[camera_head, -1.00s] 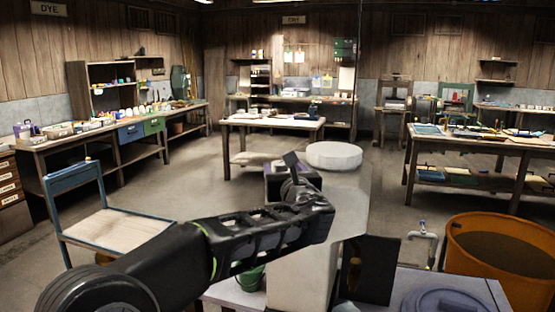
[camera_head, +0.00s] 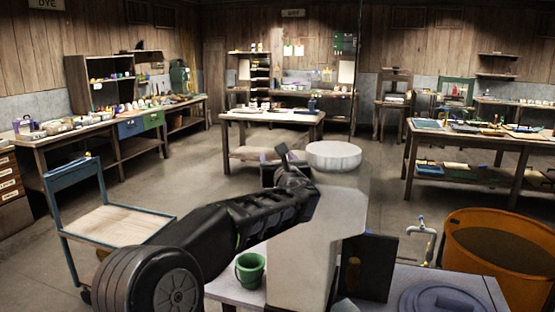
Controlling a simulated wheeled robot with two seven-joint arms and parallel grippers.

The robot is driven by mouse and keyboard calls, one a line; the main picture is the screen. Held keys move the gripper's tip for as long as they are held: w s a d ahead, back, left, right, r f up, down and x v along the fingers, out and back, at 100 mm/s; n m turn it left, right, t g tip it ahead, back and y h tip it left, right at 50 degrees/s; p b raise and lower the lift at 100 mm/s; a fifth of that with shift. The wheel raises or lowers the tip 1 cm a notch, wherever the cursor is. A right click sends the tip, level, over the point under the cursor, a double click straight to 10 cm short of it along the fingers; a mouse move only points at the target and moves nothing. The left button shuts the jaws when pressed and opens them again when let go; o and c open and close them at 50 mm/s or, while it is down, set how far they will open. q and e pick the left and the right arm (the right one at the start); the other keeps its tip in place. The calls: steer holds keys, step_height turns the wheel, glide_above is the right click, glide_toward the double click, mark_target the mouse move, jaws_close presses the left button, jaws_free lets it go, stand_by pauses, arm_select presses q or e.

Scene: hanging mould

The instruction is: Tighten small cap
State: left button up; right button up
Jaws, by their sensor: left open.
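A pale mould-like block (camera_head: 318,240) stands at the front centre. I cannot tell whether this disc is the small cap, and no other cap is clear. My left arm comes in from the lower left. My left gripper (camera_head: 285,158) is at the block's upper left, just left of the disc. It is open; its fingers are small and dark, and I cannot tell whether they touch anything. My right gripper is out of view.
A metal tap (camera_head: 424,238) and a large orange tub (camera_head: 497,262) stand further right. A blue-framed cart (camera_head: 112,224) is at left.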

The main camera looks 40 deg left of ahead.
arm_select(q)
jaws_close()
stand_by(0.5)
